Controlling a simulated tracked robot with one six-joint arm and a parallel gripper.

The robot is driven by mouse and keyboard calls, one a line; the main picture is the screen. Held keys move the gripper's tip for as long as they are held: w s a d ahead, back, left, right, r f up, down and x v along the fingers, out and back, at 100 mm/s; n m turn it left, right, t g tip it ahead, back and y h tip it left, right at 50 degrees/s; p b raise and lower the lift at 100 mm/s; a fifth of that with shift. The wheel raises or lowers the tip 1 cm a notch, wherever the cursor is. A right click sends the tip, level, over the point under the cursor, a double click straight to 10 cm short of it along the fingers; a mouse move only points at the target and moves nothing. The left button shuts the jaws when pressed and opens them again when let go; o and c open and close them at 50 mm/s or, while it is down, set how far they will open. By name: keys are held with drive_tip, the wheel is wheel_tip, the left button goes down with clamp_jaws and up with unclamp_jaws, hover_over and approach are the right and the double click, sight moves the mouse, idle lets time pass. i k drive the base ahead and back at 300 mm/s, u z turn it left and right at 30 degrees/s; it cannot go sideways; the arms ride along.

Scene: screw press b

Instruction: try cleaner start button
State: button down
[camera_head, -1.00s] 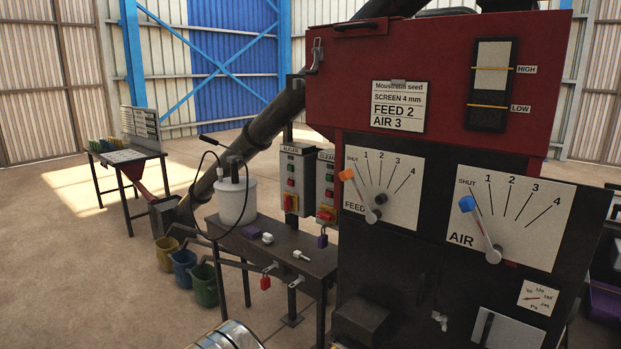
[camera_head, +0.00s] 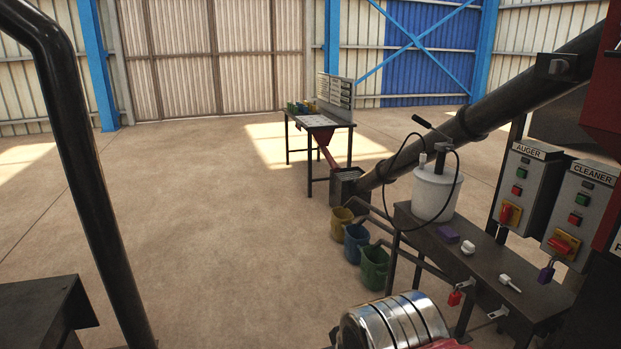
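The grey cleaner box (camera_head: 574,238), labelled CLEANER, stands at the right edge of the view, partly cut off by dark red machinery. A green button (camera_head: 582,199) sits above a red button (camera_head: 575,218) on its face. Which one is the start button is not labelled legibly. Below them is a red rotary switch (camera_head: 562,244) on a yellow plate. My gripper is not in view.
A dark bench (camera_head: 480,268) below the boxes holds a white container (camera_head: 437,193) and small items. A banded metal cylinder (camera_head: 395,325) lies in front. Open floor (camera_head: 220,240) spans the middle left.

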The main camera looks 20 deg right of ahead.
sight(581, 200)
drive_tip(key=z, duration=0.3)
drive_tip(key=i, duration=1.45)
drive_tip(key=z, duration=0.95)
drive_tip(key=i, duration=0.5)
drive_tip(key=z, duration=0.9)
drive_tip(key=i, duration=0.65)
drive_tip(key=z, duration=0.35)
